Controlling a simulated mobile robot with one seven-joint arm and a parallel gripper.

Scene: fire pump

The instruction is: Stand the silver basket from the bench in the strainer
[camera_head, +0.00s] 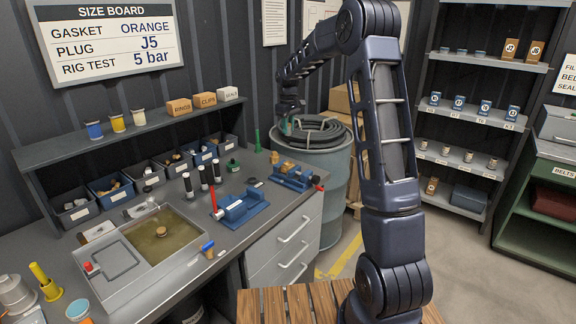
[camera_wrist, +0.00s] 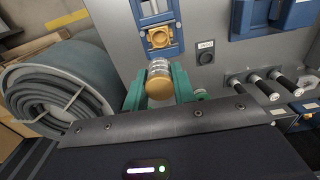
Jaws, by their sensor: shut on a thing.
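My gripper (camera_wrist: 157,88) has green fingers and is shut on the silver basket (camera_wrist: 159,66), a short silvery cylinder with a rounded brass-coloured end (camera_wrist: 159,88) facing the wrist camera. In the head view my gripper (camera_head: 286,126) is beyond the bench's far right corner, near the drum; the basket cannot be made out there. The strainer appears to be the brass body (camera_wrist: 158,38) with a round opening, set in a blue fixture. In the wrist view it lies just beyond the basket, with the two apart. In the head view the brass body (camera_head: 284,167) sits at the bench's right end.
A drum with a coiled grey hose (camera_head: 313,133) stands beyond the bench. A second blue vise (camera_head: 240,208), black-handled tools (camera_head: 203,177) and a sink-like tray (camera_head: 158,238) occupy the bench. A red-ended handle (camera_head: 320,187) sticks out at the bench edge.

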